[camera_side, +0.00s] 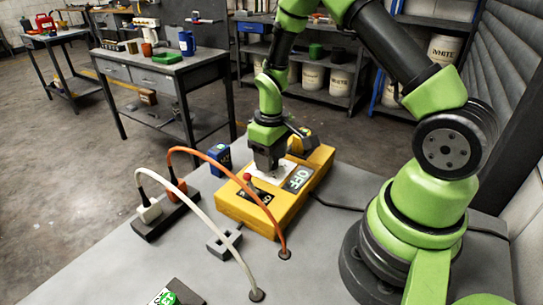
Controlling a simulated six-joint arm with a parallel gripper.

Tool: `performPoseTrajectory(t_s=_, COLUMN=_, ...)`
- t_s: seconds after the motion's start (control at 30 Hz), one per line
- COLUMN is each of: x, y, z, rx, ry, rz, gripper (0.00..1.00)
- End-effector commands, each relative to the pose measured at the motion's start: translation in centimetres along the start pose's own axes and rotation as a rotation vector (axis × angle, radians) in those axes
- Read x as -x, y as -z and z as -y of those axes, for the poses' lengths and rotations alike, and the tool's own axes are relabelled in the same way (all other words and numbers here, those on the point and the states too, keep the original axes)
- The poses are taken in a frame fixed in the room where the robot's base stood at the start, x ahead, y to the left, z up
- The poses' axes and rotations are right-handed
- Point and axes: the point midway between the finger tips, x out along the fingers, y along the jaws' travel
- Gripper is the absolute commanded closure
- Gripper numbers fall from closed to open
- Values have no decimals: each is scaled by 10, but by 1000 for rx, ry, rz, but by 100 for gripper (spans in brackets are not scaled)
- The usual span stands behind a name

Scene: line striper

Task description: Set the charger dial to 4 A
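The charger is a yellow box (245,215) on the grey table.
A power strip (150,226) has white (195,196) and orange (215,160) cables arching toward the table front. A dark block with a green mark (176,293) is at the near edge.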

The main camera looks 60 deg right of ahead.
Motion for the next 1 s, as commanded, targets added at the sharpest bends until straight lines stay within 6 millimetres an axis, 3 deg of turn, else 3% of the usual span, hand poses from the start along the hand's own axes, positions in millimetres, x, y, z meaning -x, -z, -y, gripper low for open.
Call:
performPoseTrajectory(t_s=0.37, x=3, y=-1, z=0, rx=-1, ry=1, rz=3, gripper=39)
performPoseTrajectory(t_s=0.47, x=14, y=0, z=0, rx=-2, ry=0, rz=0, gripper=39)
performPoseTrajectory(t_s=0.8, x=79, y=0, z=0, rx=-1, ry=-1, rz=-3, gripper=39)
performPoseTrajectory(t_s=1.0, x=97, y=0, z=0, rx=-1, ry=0, rz=1, gripper=39)
